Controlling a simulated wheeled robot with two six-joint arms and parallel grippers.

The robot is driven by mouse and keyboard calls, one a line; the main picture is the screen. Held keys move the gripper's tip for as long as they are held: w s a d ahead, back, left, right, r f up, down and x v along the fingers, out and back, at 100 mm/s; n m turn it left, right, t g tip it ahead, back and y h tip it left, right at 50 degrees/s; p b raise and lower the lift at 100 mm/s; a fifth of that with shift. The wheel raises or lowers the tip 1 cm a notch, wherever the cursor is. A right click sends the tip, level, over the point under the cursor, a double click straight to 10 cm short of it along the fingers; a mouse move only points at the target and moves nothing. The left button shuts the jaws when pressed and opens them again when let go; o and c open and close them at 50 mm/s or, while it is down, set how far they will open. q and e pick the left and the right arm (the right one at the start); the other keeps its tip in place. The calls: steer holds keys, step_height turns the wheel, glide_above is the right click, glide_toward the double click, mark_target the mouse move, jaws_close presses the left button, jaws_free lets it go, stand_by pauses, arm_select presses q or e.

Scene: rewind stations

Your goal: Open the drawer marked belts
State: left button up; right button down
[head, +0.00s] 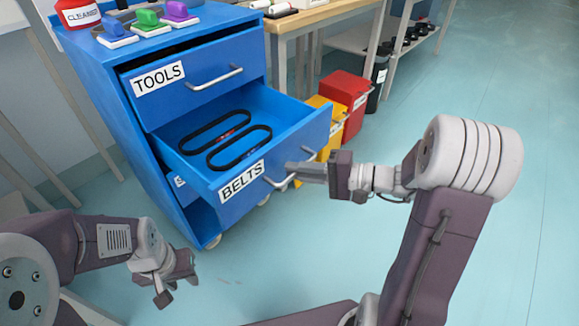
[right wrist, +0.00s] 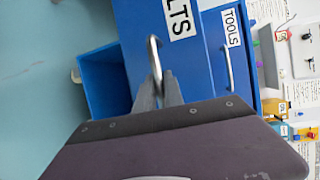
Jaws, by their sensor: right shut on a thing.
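The belts drawer (head: 318,128) is part of a blue cabinet (head: 125,125) and stands pulled out, with two black belts (head: 240,145) lying inside. Its front carries a BELTS label (head: 242,180) and a metal handle (head: 283,181). My right gripper (head: 305,171) is shut on that handle; the right wrist view shows the fingers (right wrist: 158,92) at the handle (right wrist: 153,58). My left gripper (head: 177,286) hangs low in front of the cabinet, away from it; its fingers look apart and empty.
The tools drawer (head: 205,75) above looks slightly out. Red (head: 345,100) and yellow (head: 326,122) bins stand just behind the belts drawer. A red cleaner container (head: 78,14) and several coloured-handled items (head: 148,20) sit on the cabinet top. The floor (head: 300,250) in front is clear.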

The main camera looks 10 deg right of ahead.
steer(key=shift+s+d, duration=0.2)
steer(key=shift+s, duration=0.1)
steer(key=c, duration=1.5)
jaws_free()
steer(key=shift+o, duration=0.2)
steer(key=p+v, duration=0.4)
steer(key=v, duration=0.5)
